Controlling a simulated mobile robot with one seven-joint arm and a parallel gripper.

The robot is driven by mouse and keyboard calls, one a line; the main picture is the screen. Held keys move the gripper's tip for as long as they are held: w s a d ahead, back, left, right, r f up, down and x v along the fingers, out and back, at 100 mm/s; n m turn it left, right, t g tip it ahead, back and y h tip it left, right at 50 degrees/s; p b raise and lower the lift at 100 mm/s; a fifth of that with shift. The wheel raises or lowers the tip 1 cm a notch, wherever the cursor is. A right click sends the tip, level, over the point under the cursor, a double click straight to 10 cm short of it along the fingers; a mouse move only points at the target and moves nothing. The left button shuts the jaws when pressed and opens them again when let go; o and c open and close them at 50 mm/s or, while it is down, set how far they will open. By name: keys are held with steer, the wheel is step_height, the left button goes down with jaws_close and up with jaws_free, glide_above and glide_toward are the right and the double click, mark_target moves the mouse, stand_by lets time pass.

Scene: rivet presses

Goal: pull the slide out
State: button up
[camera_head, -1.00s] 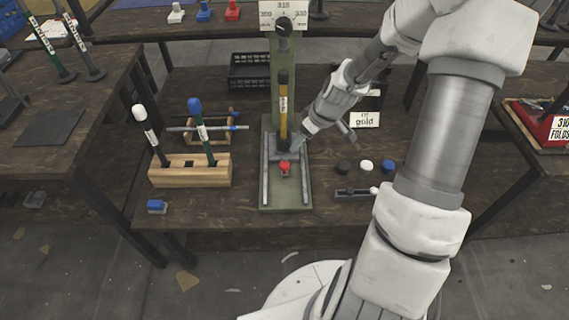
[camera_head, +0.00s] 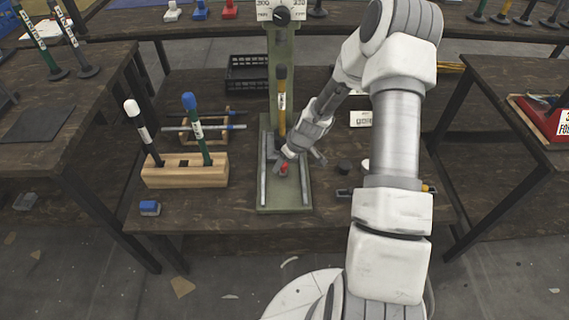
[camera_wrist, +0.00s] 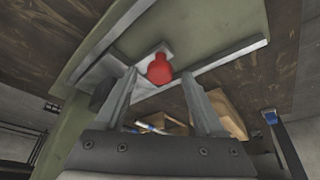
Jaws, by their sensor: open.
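The slide's red knob (camera_head: 284,170) sits low between the two rails of the green press base (camera_head: 286,203). In the wrist view the red knob (camera_wrist: 159,69) shows just beyond my fingers, between their tips in the picture. A grey plate behind it looks like the slide. My gripper (camera_head: 290,154) is beside the yellow-handled tool (camera_head: 282,105) of the press, just above and behind the knob. In the wrist view my gripper (camera_wrist: 162,92) is open, with nothing between its fingers. Whether a finger touches the knob cannot be told.
A wooden block (camera_head: 186,172) with white- and blue-topped tools stands left of the press. A black crate (camera_head: 248,73) is behind.

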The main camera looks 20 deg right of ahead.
steer(key=shift+w+f, duration=0.1)
steer(key=shift+f, duration=0.1)
jaws_close()
stand_by(0.3)
stand_by(1.1)
